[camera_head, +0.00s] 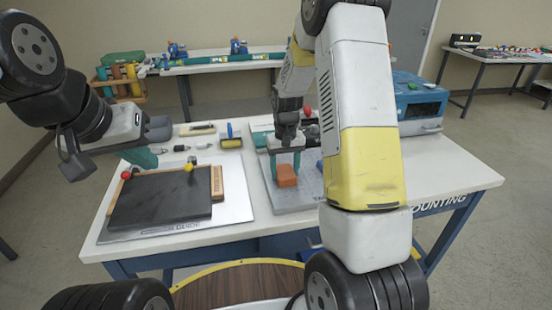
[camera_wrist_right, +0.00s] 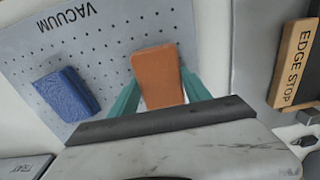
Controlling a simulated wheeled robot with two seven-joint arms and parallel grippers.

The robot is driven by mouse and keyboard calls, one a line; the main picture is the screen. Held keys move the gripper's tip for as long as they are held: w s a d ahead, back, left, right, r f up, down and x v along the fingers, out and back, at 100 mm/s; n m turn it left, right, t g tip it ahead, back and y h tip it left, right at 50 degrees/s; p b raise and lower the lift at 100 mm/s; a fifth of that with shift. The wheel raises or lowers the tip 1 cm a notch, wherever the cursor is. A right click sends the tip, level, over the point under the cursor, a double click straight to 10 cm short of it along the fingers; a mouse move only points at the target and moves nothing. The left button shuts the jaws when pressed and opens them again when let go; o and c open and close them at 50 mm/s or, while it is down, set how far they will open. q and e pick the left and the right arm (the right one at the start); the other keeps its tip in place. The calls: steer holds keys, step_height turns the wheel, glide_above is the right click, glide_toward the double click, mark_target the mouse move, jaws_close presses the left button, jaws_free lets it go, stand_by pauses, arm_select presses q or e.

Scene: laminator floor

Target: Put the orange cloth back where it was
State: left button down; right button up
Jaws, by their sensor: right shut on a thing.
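The orange cloth (camera_head: 287,176) is a small folded block between the teal fingers of my right gripper (camera_head: 284,163). In the right wrist view the cloth (camera_wrist_right: 158,75) sits between both fingertips (camera_wrist_right: 158,92), and the gripper is shut on it. It is over the grey perforated vacuum plate (camera_wrist_right: 110,35); I cannot tell whether it touches the plate. A blue cloth (camera_wrist_right: 66,95) lies on the plate beside it. My left gripper (camera_head: 141,158) hangs over the left part of the table, near the black board; its opening cannot be made out.
The black board (camera_head: 160,203) with a red and a yellow knob lies on a metal plate at the left. An edge stop (camera_wrist_right: 294,62) lies right of the vacuum plate in the wrist view. A roller (camera_head: 231,142) and a blue machine (camera_head: 418,103) stand farther back.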

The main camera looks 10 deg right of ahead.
mark_target(285, 171)
steer(key=o, duration=1.3)
step_height(285, 171, up, 12)
steer(key=s+r+t+y, duration=0.1)
steer(key=s+r+t, duration=0.2)
steer(key=s+r, duration=0.8)
steer(key=s+a+r+t+y, duration=0.1)
steer(key=s+a+r+t, duration=0.1)
steer(key=s, duration=1.1)
steer(key=shift+s+r+t, duration=0.15)
steer(key=shift+r+t, duration=0.05)
steer(key=shift+t, duration=0.4)
steer(key=shift+a, duration=0.1)
